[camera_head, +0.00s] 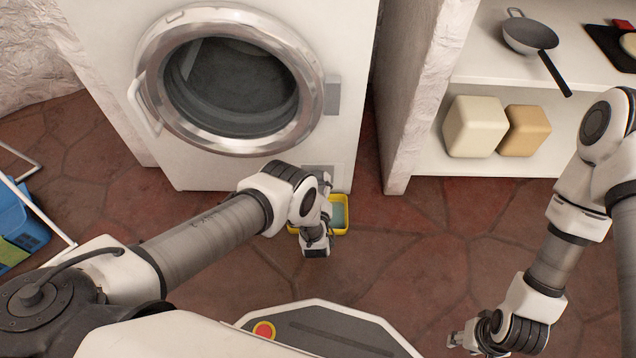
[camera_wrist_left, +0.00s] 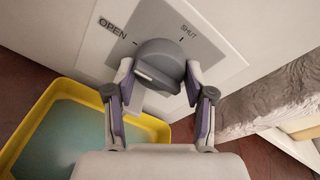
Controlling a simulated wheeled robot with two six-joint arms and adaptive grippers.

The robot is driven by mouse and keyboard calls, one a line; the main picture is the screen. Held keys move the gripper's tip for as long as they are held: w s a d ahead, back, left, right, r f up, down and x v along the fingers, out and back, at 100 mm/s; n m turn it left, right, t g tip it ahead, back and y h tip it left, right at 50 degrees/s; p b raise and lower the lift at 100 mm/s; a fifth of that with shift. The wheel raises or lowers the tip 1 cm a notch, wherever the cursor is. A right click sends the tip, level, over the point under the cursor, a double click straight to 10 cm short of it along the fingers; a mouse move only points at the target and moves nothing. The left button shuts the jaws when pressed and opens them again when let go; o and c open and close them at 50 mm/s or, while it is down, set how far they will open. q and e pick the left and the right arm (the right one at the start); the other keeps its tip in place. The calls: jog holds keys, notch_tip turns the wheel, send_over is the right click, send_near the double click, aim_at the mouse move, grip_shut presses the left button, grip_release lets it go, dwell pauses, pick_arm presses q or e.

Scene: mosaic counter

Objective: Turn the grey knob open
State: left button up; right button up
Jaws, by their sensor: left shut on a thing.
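The grey knob (camera_wrist_left: 160,52) sits on a grey panel (camera_wrist_left: 150,20) low on the white washing machine (camera_head: 250,165). The panel reads OPEN at the left and SHUT at the upper right. My left gripper (camera_wrist_left: 160,82) has its fingers on either side of the knob and is shut on it. The knob's exact angle is hard to read. In the head view my left gripper (camera_head: 325,183) is at the machine's lower front and the knob is hidden there. My right gripper (camera_head: 457,341) is low at the right, away from the machine; its fingers are too small to judge.
A yellow tray (camera_wrist_left: 38,112) with bluish liquid stands on the floor below the panel; it also shows in the head view (camera_head: 346,215). A white shelf (camera_head: 520,78) with a pan (camera_head: 530,35) and two blocks stands at the right. A blue bin (camera_head: 18,225) is at the left.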

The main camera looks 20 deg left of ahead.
pick_arm(q)
jog(key=shift+w, duration=0.1)
jog(key=o, duration=1.2)
jog(key=shift+c, duration=0.2)
jog(key=v, duration=0.7)
jog(key=shift+s, duration=0.25)
jog(key=shift+d+r, duration=0.1)
